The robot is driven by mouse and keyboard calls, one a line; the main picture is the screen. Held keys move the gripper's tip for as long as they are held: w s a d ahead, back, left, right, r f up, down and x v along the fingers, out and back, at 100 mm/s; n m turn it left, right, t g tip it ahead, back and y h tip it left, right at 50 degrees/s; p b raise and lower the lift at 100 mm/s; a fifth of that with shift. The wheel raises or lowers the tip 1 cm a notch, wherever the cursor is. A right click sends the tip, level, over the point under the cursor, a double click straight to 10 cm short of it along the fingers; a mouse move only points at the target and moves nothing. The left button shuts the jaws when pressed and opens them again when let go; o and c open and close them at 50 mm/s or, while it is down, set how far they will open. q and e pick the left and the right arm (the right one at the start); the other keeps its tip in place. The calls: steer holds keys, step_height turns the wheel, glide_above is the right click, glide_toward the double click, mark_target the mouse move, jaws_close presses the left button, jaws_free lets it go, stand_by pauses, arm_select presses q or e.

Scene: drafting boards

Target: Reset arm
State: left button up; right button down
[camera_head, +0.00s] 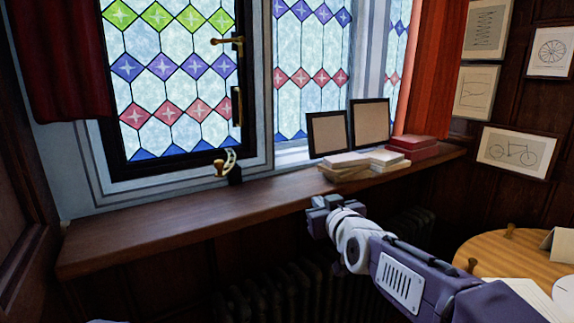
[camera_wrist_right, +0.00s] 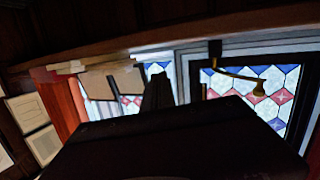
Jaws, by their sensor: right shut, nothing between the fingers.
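My right arm reaches in from the lower right in the head view. Its gripper (camera_head: 322,203) is at the front edge of the wooden window shelf (camera_head: 190,220), below the stacked books. The right gripper is shut and empty. In the right wrist view the dark gripper body (camera_wrist_right: 185,145) fills the lower middle, with the window behind it. My left gripper is not in view.
On the shelf are stacked papers or books (camera_head: 345,166), red boxes (camera_head: 412,147) and two dark frames (camera_head: 327,133). A brass handle (camera_head: 222,163) sits at the window's base. A radiator (camera_head: 290,300) is below, a round wooden table (camera_head: 500,255) at right. The shelf's left part is clear.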

steer(key=s+d+f+m+g+h+p, duration=0.15)
steer(key=s+d+f+g, duration=0.3)
steer(key=f, duration=0.55)
steer(key=s+d+f+m+g+h+p, duration=0.1)
steer(key=s+d+f+g+h, duration=0.15)
steer(key=s+d+f, duration=0.55)
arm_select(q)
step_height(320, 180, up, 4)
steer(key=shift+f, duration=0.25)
arm_select(e)
steer(key=s+f+m+g, duration=0.1)
steer(key=s+f+g, duration=0.6)
steer(key=s+f, duration=0.6)
steer(key=s, duration=0.3)
steer(key=shift+f, duration=0.2)
steer(key=shift+a+m, duration=0.1)
steer(key=shift+m, duration=0.15)
